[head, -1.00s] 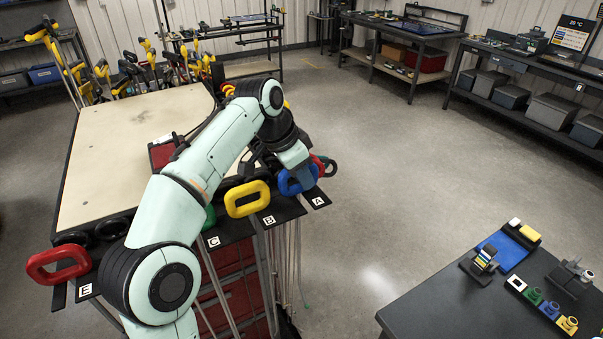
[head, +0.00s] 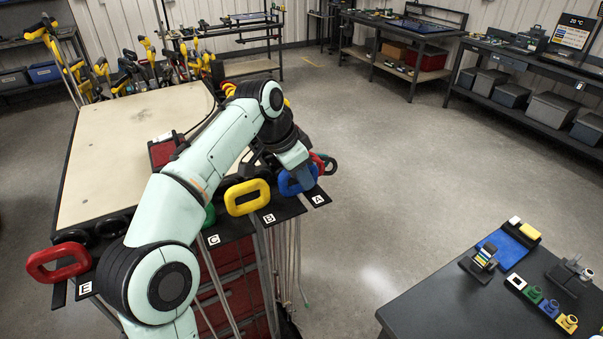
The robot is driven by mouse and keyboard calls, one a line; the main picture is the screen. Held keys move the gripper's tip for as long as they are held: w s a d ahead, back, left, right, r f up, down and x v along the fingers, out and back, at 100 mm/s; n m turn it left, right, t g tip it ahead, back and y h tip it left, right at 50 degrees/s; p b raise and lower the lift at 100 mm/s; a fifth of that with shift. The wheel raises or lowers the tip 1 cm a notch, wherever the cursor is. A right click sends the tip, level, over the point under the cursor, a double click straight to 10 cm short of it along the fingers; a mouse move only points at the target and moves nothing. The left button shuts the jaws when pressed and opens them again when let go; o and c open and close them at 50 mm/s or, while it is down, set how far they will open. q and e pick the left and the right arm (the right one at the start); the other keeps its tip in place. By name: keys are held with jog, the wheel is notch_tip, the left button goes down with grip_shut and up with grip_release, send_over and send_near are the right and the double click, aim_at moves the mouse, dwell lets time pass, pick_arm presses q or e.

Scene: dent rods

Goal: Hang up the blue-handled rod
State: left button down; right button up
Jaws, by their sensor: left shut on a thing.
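The blue handle (head: 288,186) of the rod is at the rack edge, between the yellow handle and the slot marked A (head: 318,199). My left gripper (head: 298,176) reaches down from above and is shut on the blue handle. Its fingertips are partly hidden by the handle and the wrist. Several thin rods hang below the rack edge, and I cannot tell which of them belongs to the blue handle. My right gripper is not in view.
A yellow handle (head: 247,197) hangs near label B (head: 269,218), close to the blue one. A red handle (head: 58,264) is at label E (head: 85,288). A green handle (head: 209,216) is partly behind my arm. A dark table (head: 455,297) stands at lower right. Open floor lies between.

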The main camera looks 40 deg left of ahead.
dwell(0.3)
pick_arm(q)
jog(key=c, duration=0.9)
grip_release()
jog(key=shift+s+d+r, duration=0.1)
jog(key=shift+o, duration=1.3)
jog(key=shift+a+r, duration=0.1)
jog(key=shift+a, duration=0.1)
jog(key=shift+c, duration=0.4)
